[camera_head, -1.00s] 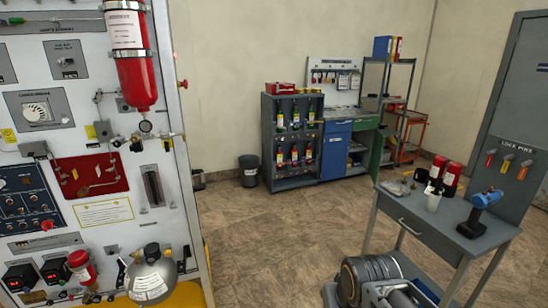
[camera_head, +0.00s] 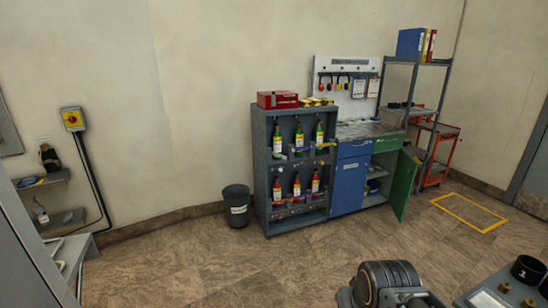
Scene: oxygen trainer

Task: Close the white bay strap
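A grey rack (camera_head: 263,185) stands against the back wall, with two rows of bays. The upper row holds green bottles, the left one (camera_head: 277,138) with something pale in front of it. The lower row holds red bottles (camera_head: 296,186). Small coloured pieces show in front of the bottles, but they are too small to tell which is the white bay strap or whether any strap is open or closed. My arm shows at the bottom right; my gripper is not in view.
A black bin (camera_head: 236,205) stands left of the rack. Right of it are a blue cabinet (camera_head: 350,184), an open green door (camera_head: 402,186) and an orange cart (camera_head: 440,153). A red box (camera_head: 277,100) sits on the rack. The floor (camera_head: 225,265) before the rack is clear.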

